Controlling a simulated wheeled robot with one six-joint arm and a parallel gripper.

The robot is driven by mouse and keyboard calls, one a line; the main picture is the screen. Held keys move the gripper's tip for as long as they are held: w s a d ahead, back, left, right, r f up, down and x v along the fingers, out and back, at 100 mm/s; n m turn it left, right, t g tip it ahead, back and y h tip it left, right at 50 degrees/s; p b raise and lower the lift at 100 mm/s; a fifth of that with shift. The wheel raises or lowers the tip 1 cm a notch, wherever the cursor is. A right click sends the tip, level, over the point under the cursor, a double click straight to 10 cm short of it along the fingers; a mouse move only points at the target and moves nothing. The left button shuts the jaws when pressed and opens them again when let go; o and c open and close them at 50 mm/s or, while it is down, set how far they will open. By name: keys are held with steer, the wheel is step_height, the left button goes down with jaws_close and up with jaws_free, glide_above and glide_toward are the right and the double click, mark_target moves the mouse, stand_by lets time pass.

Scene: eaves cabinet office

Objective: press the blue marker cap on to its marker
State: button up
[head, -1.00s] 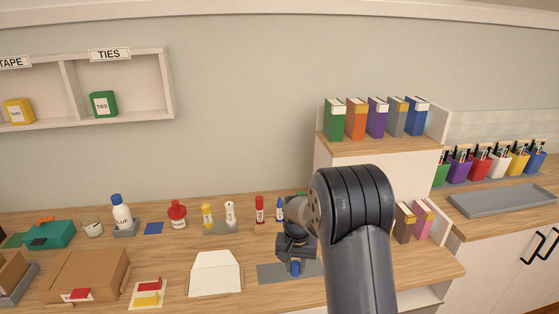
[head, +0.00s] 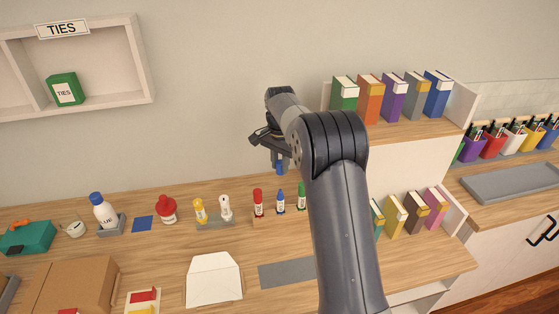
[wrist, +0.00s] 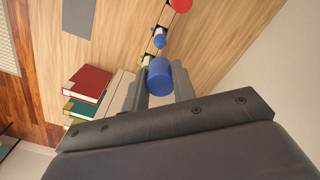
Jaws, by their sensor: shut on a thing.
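My gripper (head: 280,158) is shut on the blue marker cap (head: 282,168) and holds it up in the air, above the row of markers. In the wrist view the cap (wrist: 159,76) sits between the two fingers. The blue marker (head: 280,201) stands upright at the back of the worktop, below the cap and apart from it. It also shows in the wrist view (wrist: 159,38), just beyond the cap.
A red marker (head: 258,202) stands close left of the blue one and a green marker (head: 302,197) close right. A grey mat (head: 285,273) lies bare in front. Binders stand on the shelf (head: 400,130) to the right.

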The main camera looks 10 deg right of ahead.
steer(key=b, duration=0.3)
glide_above(280, 190)
steer(key=shift+f, duration=2.95)
steer(key=shift+f+b, duration=0.9)
steer(key=shift+f, duration=1.5)
steer(key=shift+c, duration=0.2)
steer(key=o, duration=0.8)
steer(key=shift+o, duration=1.2)
steer(key=shift+r, duration=0.15)
step_height(280, 190, up, 11)
steer(key=shift+f+b, duration=0.2)
steer(key=shift+b, duration=0.5)
